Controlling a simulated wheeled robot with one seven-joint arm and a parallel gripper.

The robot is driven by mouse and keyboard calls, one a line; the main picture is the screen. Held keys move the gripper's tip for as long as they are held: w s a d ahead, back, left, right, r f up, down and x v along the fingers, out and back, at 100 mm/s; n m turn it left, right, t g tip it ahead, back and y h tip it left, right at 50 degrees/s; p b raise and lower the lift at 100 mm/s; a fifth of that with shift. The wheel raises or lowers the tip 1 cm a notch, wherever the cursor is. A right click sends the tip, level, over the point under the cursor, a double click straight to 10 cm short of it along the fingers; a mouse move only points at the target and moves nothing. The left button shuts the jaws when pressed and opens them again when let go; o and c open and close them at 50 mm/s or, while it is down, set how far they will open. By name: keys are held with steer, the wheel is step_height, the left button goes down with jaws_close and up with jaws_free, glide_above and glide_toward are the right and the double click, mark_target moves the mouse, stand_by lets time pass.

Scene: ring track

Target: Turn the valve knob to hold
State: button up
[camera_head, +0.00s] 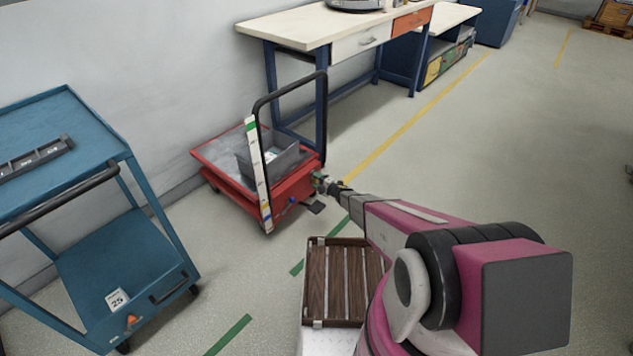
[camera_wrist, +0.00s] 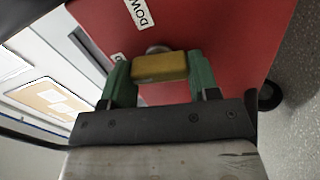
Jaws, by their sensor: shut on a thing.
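The valve knob (camera_wrist: 160,66) is a yellow bar on a round grey base, on the red end face (camera_wrist: 215,35) of a cart. My gripper (camera_wrist: 157,72) has its green fingers on both ends of the bar and is shut on it. The bar lies nearly level across the wrist view. A white label (camera_wrist: 139,12) beginning "DOW" is cut off by the top edge. A second label (camera_wrist: 118,57) is mostly hidden by the left finger. In the head view my gripper (camera_head: 321,182) is at the right end of the red cart (camera_head: 292,188), and the knob is too small to read.
The cart has a black push handle (camera_head: 289,85), a grey bin (camera_head: 262,160) and a dark pedal (camera_head: 315,207). A blue trolley (camera_head: 125,260) stands left, a workbench (camera_head: 325,25) behind. A slatted wooden crate (camera_head: 342,280) is below my arm.

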steer(key=shift+n, duration=0.8)
steer(key=shift+f, duration=0.1)
steer(key=o, duration=0.9)
steer(key=shift+s+d, duration=0.1)
